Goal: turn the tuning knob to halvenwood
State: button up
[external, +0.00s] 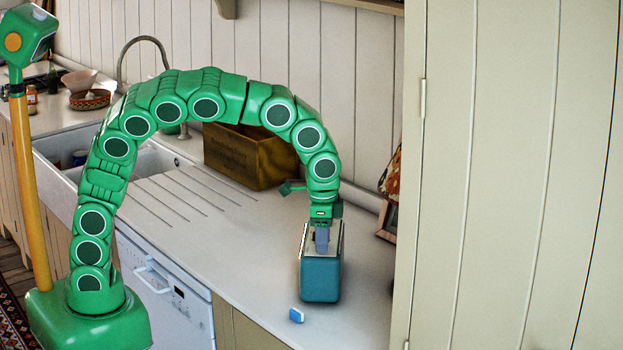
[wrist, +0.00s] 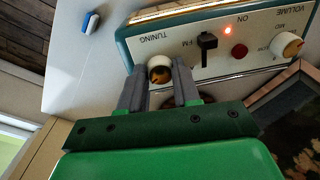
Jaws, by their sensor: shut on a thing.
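A teal radio (external: 320,279) stands on the white counter, and my gripper (external: 322,238) reaches down to it from above. In the wrist view, the radio's cream control panel (wrist: 215,62) fills the top. The tuning knob (wrist: 160,70), white with a brown-orange face, sits between the two grey fingers of my gripper (wrist: 158,82), which is shut on it. The word TUNING shows upside down beside the knob. The dial scale and any station name such as Halvenwood are not readable.
The panel also has a black FM slider (wrist: 207,46), a red button (wrist: 239,50), a lit red lamp (wrist: 228,30) and a volume knob (wrist: 287,45). A small blue-and-white block (external: 297,315) lies near the counter edge. A wooden box (external: 245,160) stands behind; a tall cupboard (external: 510,180) is at right.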

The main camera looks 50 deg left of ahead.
jog(key=shift+m, duration=1.2)
jog(key=o, duration=1.1)
jog(key=shift+c, duration=0.2)
jog(key=shift+s+d+r, duration=0.1)
jog(key=shift+r, duration=1.85)
jog(key=shift+s+r, duration=0.1)
jog(key=shift+r, duration=1.85)
